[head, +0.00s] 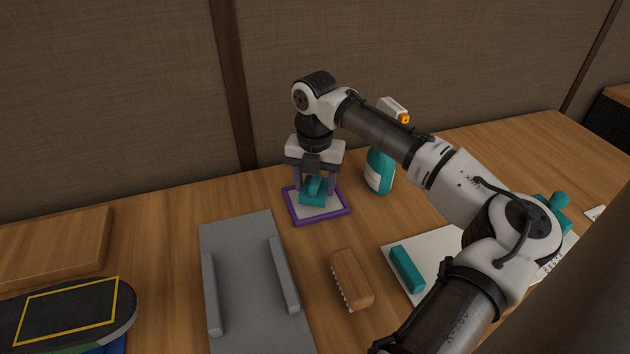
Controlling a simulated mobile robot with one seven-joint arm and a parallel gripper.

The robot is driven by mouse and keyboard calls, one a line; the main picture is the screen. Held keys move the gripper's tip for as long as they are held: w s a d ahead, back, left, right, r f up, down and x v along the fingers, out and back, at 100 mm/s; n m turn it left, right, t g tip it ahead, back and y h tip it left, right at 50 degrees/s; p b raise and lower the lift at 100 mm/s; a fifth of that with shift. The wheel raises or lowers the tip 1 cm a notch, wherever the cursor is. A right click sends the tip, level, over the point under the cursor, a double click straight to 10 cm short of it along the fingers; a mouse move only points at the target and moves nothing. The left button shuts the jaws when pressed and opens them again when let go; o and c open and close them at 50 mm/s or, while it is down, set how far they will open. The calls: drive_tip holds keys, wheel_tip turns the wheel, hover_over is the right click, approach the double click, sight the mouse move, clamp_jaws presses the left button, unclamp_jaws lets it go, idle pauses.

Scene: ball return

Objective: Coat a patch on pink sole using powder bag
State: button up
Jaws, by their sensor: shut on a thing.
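My gripper (314,178) points down at the back middle of the table, with purple fingers. It is shut on a teal block with a raised grip (314,192), which may be the powder bag. The block is at a shallow purple-rimmed tray (322,217) with a pale inside; I cannot tell whether it touches the tray. At the far left lies a shoe sole (65,312), dark on top with a yellow rectangular outline, blue and green below, cut off by the picture edge. I see no pink sole.
A grey fixture with two upright rails (240,255) stands in the middle front. Right of it are a wooden brush (351,278) and a teal bar (407,268) on a white board (437,248). A teal spray bottle (379,172) stands behind. A wooden board (55,243) lies left.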

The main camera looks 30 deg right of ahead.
sight(315, 179)
drive_tip(key=shift+r+p, duration=2.4)
drive_tip(key=shift+r, duration=0.4)
drive_tip(key=shift+f, duration=0.1)
